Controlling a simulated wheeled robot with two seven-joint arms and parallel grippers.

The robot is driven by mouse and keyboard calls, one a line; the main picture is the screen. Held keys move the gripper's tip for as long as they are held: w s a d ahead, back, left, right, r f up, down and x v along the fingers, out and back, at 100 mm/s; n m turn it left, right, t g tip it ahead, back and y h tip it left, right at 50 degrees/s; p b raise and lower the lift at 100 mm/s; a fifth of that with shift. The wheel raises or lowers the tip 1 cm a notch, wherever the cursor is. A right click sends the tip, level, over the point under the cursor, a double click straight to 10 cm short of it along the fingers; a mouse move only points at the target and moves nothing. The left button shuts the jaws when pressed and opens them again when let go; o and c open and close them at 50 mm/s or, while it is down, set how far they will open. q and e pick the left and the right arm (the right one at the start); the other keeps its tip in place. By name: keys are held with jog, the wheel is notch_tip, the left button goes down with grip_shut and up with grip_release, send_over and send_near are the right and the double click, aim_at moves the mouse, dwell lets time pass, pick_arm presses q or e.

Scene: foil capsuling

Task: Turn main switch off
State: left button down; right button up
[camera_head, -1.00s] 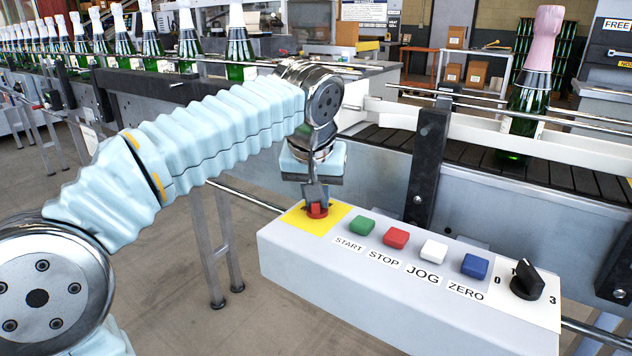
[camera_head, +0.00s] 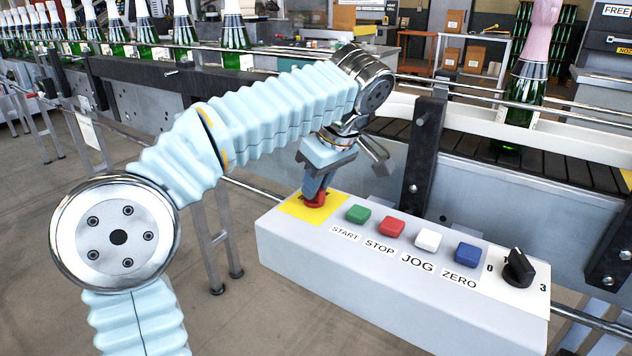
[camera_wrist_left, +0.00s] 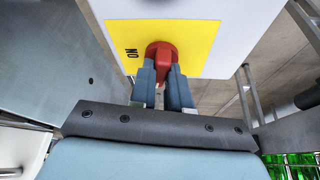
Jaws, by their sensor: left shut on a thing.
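The main switch is a red rotary knob (camera_head: 315,199) on a yellow plate (camera_head: 297,209) at the left end of the grey control box. In the left wrist view the red knob (camera_wrist_left: 160,50) sits on the yellow plate (camera_wrist_left: 205,35), where the letters "NO" show sideways. My left gripper (camera_head: 314,190) is shut on the knob's grip, with one finger on each side in the left wrist view (camera_wrist_left: 163,75). The hand is tilted over the box. The fingers hide part of the knob. My right gripper is not in view.
The control box (camera_head: 400,305) also carries green START, red STOP, white JOG and blue ZERO buttons and a black selector (camera_head: 518,268). Behind it runs a conveyor with a dark bracket (camera_head: 422,160) and a pink-capped bottle (camera_head: 527,80). Several bottles line the back left.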

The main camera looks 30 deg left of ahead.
pick_arm(q)
jog(key=shift+n+g, duration=0.5)
jog(key=shift+n, duration=0.7)
jog(key=c, duration=1.1)
grip_release()
